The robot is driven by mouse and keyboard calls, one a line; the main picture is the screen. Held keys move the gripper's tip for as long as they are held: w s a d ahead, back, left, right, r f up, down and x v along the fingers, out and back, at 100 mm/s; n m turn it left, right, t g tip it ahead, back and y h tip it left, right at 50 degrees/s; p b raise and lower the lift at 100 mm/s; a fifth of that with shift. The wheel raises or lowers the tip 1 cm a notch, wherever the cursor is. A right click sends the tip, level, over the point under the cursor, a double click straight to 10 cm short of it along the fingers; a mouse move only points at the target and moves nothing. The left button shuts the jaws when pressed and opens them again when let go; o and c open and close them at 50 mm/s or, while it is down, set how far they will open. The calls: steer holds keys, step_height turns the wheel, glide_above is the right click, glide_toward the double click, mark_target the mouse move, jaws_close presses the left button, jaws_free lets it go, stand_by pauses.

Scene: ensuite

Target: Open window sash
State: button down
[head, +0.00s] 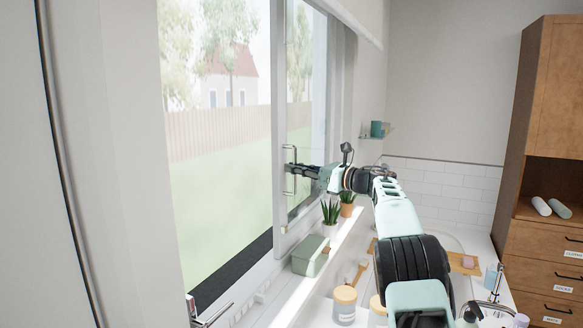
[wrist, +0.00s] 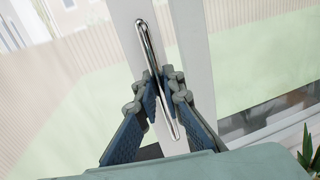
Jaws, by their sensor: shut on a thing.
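The window sash (head: 279,110) is a white-framed pane standing at the right part of the window, with a wide gap to its left. Its metal bar handle (head: 288,184) is upright on the sash's frame. In the wrist view the handle (wrist: 148,45) runs slightly tilted between my fingers, against the white sash frame (wrist: 130,30). My gripper (head: 290,170) reaches the handle from the right and is shut on it. In the wrist view the two dark blue finger pads of my gripper (wrist: 163,98) close around the bar. The handle's part between the fingers is partly hidden.
Two potted plants (head: 331,213) stand on the sill under my arm, beside a green box (head: 309,256). Jars (head: 344,305), a brush (head: 358,273) and a faucet (head: 496,283) are on the counter below. A wooden cabinet (head: 550,130) stands at the right.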

steer(key=shift+r, duration=0.3)
steer(key=c, duration=2)
jaws_free()
steer(key=shift+a+f, duration=0.1)
steer(key=shift+c, duration=0.2)
steer(key=shift+f, duration=0.1)
steer(key=v, duration=1.2)
